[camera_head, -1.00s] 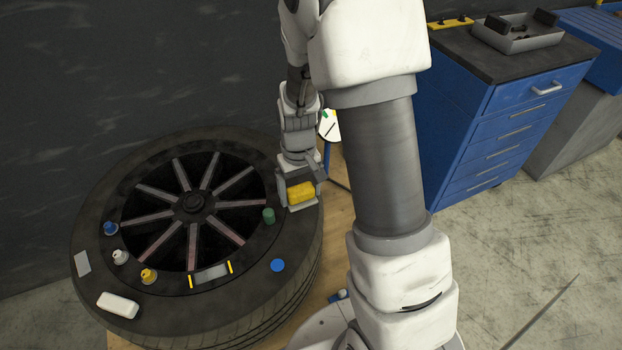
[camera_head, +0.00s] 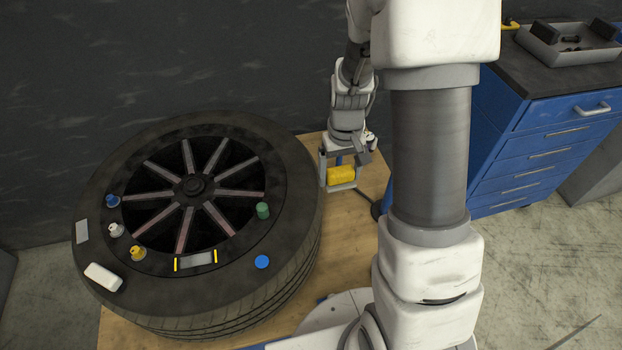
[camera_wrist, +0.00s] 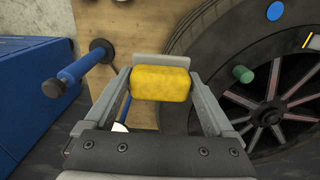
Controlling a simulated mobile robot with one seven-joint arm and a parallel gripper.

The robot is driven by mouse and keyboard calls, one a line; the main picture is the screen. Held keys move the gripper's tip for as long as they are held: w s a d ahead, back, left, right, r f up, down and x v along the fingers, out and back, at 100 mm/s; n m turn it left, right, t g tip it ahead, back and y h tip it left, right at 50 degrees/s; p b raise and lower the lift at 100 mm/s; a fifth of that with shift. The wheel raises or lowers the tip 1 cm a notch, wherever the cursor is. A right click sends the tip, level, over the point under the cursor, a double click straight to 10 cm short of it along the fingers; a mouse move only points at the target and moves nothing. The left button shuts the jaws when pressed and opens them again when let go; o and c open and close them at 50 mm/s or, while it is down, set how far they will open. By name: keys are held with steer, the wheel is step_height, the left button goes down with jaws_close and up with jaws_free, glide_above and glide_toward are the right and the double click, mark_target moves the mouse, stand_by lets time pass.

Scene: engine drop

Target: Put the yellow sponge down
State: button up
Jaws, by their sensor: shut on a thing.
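The yellow sponge (camera_head: 341,175) is a small rounded block held between the fingers of my gripper (camera_head: 340,182). In the head view it hangs just right of the tire, over or near the wooden table top (camera_head: 310,148); its height above the wood is hard to tell. In the wrist view the sponge (camera_wrist: 160,84) spans the space between both fingers. Part of the wooden surface (camera_wrist: 115,25) shows behind it. The sponge's underside is hidden.
A large tire with a spoked wheel (camera_head: 90,180) lies left, bearing several small items, including a white block (camera_head: 103,277), a green cylinder (camera_head: 263,210) and a blue disc (camera_head: 262,262). A blue drawer cabinet (camera_head: 545,155) stands right. A blue-handled rod (camera_wrist: 85,65) is beside my gripper.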

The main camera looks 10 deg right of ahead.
glide_above(307, 182)
step_height(307, 182, down, 7)
steer(key=shift+s+r, duration=0.1)
steer(key=shift+f, duration=2.1)
steer(key=shift+f, duration=0.25)
steer(key=o, duration=0.9)
steer(key=shift+r, duration=0.1)
